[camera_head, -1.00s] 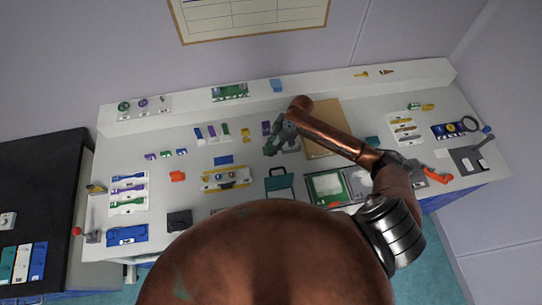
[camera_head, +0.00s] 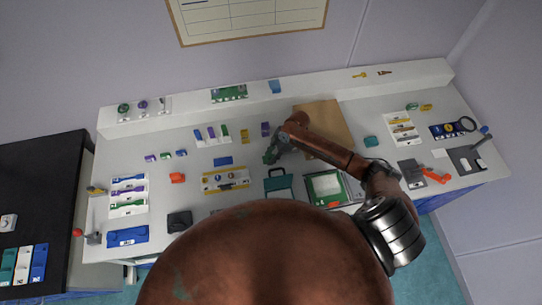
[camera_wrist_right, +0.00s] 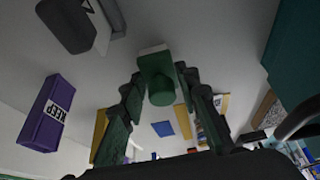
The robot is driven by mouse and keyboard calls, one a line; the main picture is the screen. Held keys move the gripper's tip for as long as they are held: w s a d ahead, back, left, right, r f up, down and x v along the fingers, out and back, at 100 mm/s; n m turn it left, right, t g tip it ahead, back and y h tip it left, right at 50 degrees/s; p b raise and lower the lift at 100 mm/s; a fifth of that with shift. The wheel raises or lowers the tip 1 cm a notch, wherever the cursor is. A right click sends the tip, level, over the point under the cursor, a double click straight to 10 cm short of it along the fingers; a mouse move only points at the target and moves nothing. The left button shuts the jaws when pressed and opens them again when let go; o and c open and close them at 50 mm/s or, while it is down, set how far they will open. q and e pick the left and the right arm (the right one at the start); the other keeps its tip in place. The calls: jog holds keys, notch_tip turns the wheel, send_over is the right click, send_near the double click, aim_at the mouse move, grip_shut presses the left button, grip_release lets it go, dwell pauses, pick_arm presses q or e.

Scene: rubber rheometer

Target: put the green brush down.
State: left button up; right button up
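The green brush (camera_wrist_right: 158,75) shows in the right wrist view between the fingertips of my right gripper (camera_wrist_right: 160,85). It is a green block with a pale far edge and a round green stub facing the camera. The fingers lie close against both its sides, so the gripper looks shut on it. In the head view my right gripper (camera_head: 271,156) is over the middle of the table, just behind the teal toolbox. The brush is too small there to make out clearly. Whether it touches the table is unclear. My left gripper is not in view.
The teal toolbox (camera_head: 279,182) stands in front of the gripper. A purple KEEP box (camera_wrist_right: 46,111) also shows in the head view (camera_head: 266,129). A brown board (camera_head: 325,120) lies behind the arm. A yellow-edged tray (camera_head: 240,184) and a blue block (camera_head: 223,161) are to the left.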

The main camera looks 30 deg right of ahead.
jog(key=o, duration=0.4)
jog(key=shift+r, duration=0.1)
jog(key=b+v, duration=0.1)
jog(key=v, duration=1.1)
